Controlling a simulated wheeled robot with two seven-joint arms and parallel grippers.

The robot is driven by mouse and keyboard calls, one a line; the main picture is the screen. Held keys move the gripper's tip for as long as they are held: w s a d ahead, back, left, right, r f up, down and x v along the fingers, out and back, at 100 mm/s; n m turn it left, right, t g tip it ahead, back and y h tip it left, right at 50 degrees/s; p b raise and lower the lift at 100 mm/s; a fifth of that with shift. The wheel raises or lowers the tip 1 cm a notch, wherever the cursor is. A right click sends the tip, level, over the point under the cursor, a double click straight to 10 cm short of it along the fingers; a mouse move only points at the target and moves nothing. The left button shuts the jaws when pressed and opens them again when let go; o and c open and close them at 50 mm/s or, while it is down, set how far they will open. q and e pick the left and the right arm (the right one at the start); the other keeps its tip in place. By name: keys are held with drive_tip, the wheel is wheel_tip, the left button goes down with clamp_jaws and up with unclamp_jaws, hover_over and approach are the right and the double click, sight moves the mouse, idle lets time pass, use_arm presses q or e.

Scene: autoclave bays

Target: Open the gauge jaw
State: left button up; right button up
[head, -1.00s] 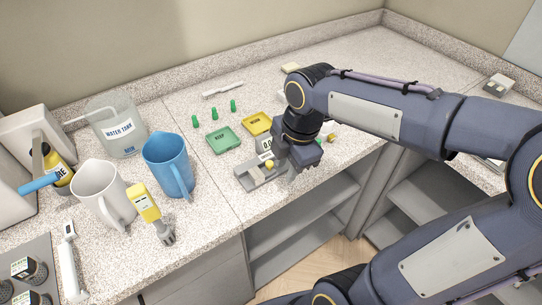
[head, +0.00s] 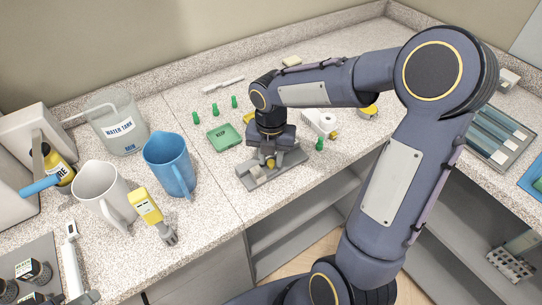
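The gauge (head: 285,174) is a grey metal fixture near the counter's front edge, with a flat base and raised blocks. A small yellow part (head: 271,163) shows on it below my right gripper. My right gripper (head: 268,156) points down over the gauge, at or just above its jaw. Its fingers are small and partly hidden by the dark wrist, so I cannot tell how far apart they are or whether they touch the jaw. The jaw's opening and the gauge's readout are hidden too. My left gripper is out of view.
A green KEEP tray (head: 224,137) and several green pegs (head: 214,110) stand left of my wrist. A blue jug (head: 168,163), white jug (head: 101,192) and yellow-handled tool (head: 147,206) are further left. A white device (head: 320,122) and a green peg (head: 320,144) are right.

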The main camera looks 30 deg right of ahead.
sight(288, 161)
drive_tip(key=shift+f, duration=0.1)
clamp_jaws()
drive_tip(key=shift+d, duration=0.1)
drive_tip(key=d, duration=0.2)
drive_tip(key=d+p, duration=0.2)
drive_tip(key=d, duration=0.1)
drive_tip(key=shift+w+d, duration=0.25)
drive_tip(key=shift+d, duration=0.05)
unclamp_jaws()
